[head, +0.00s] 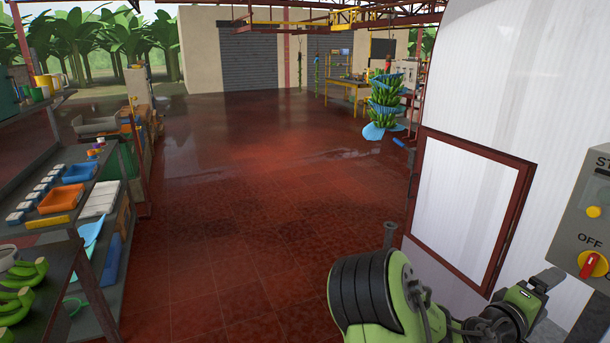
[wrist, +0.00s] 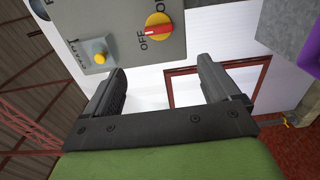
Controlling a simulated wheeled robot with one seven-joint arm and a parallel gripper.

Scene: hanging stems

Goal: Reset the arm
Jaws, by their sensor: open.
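My gripper shows at the lower right of the head view (head: 548,281), at the end of my green and black arm. In the wrist view its two dark fingers (wrist: 165,85) stand wide apart with nothing between them. Just beyond them is a grey control box (wrist: 120,30), which also shows at the right edge of the head view (head: 592,225). It bears a red and yellow rotary switch (head: 592,264) marked OFF and a yellow button (head: 593,212). In the wrist view the fingers are close below the box; I cannot tell any contact.
A white wall with a red-framed panel (head: 468,210) stands close on the right. A shelf (head: 60,222) with trays and green bananas lines the left. A hanging banana stem (head: 385,95) is at the back right. The red tiled floor (head: 240,190) in the middle is clear.

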